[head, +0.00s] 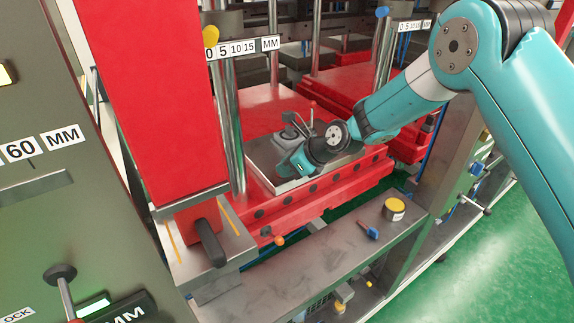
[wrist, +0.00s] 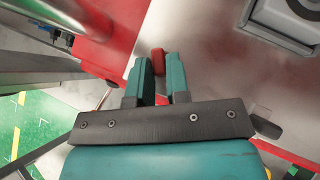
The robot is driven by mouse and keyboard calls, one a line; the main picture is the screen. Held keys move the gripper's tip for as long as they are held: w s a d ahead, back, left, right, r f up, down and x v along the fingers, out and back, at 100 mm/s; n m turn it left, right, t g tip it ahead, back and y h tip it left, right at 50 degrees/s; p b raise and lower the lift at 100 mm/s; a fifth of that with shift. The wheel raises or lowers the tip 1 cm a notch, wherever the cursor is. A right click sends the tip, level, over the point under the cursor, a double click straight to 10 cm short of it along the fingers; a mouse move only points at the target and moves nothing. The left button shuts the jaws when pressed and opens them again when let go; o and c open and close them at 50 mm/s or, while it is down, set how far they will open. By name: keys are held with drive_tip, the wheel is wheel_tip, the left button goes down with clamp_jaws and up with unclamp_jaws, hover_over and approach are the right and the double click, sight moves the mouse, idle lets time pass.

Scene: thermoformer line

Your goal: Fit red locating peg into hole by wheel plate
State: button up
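My gripper (wrist: 160,65) points at a bare metal plate, its two teal fingers a small gap apart. A red peg (wrist: 158,60) fills the gap at the fingertips and sticks out slightly past them; the fingers appear shut on it. In the head view my gripper (head: 288,168) is low over the metal plate (head: 258,155) on the red press bed, and the peg cannot be made out. A grey block with a dark round part (wrist: 292,22), perhaps the wheel plate, stands at upper right in the wrist view. I cannot make out the hole.
The red press bed (head: 340,185) surrounds the plate. A shiny vertical column (head: 232,125) and a red upright (head: 155,90) stand to the left. A grey beam (head: 330,255) with a yellow-topped knob (head: 394,208) runs along the front.

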drive_tip(key=o, duration=0.4)
drive_tip(key=shift+r, duration=0.1)
drive_tip(key=b+v, duration=0.5)
drive_tip(key=v, duration=1.2)
drive_tip(key=shift+d, duration=0.15)
drive_tip(key=shift+s, duration=0.1)
drive_tip(key=s+d+n+g+h+b, duration=0.1)
drive_tip(key=s+n, duration=0.9)
drive_tip(key=s+d+f+n+g+h+b, duration=0.1)
drive_tip(key=s+d+n, duration=0.1)
drive_tip(key=s+n, duration=0.7)
drive_tip(key=s+d+n+g+h+b, duration=0.1)
drive_tip(key=s+n+g+h, duration=0.1)
drive_tip(key=s+n, duration=0.8)
drive_tip(key=shift+s+d+f+n, duration=0.15)
drive_tip(key=shift+s+f+n, duration=0.15)
drive_tip(key=shift+n, duration=0.4)
